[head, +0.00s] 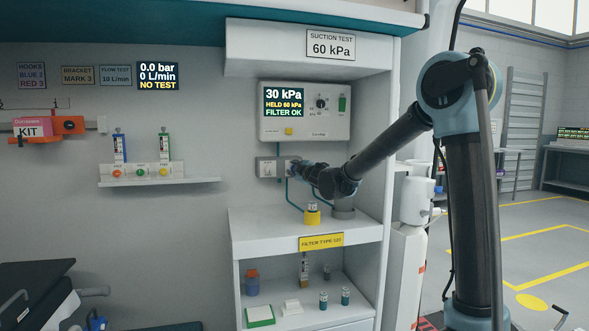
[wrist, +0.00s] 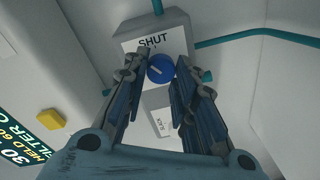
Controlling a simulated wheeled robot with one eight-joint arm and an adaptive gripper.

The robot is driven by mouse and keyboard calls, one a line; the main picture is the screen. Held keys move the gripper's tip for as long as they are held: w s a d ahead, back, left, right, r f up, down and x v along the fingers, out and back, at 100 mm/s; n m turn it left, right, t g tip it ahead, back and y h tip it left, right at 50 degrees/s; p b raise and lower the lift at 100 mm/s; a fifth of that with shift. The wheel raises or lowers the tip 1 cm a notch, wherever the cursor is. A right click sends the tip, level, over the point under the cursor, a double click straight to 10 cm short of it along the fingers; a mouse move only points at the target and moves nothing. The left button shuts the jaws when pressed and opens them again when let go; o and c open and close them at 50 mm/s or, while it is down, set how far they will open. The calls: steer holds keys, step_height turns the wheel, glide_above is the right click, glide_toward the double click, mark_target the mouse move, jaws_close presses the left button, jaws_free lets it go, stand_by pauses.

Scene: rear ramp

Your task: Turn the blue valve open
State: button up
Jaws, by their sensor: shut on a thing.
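The blue valve (wrist: 160,68) is a round knob with a white pointer line on a grey-white box (wrist: 176,30) in the wrist view. The box is marked SHUT above the knob; a smaller label below the knob is not readable. My gripper (wrist: 161,76) has its two fingers on either side of the knob and is shut on it. In the head view my gripper (head: 296,168) reaches the grey box (head: 267,168) on the back wall of the niche, and hides the knob there.
Above the box is a suction panel (head: 304,111) reading 30 kPa, HELD 60 kPa, FILTER OK. Teal tubing runs beside the valve. Below my gripper, a shelf (head: 264,224) bears a yellow-based item (head: 312,217). The niche's right side wall (head: 374,140) stands near my arm.

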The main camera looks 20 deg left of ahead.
steer(key=n, duration=0.5)
steer(key=shift+s+a+h, duration=0.1)
steer(key=shift+a+h, duration=0.1)
steer(key=shift+h, duration=0.1)
steer(key=n, duration=0.4)
steer(key=shift+n+h, duration=0.3)
steer(key=shift+r, duration=0.1)
steer(key=o, duration=1.1)
steer(key=shift+c, duration=0.2)
steer(key=shift+d, duration=0.15)
steer(key=v, duration=1.2)
steer(key=shift+a+t, duration=0.2)
steer(key=shift+t, duration=0.1)
steer(key=shift+s, duration=0.1)
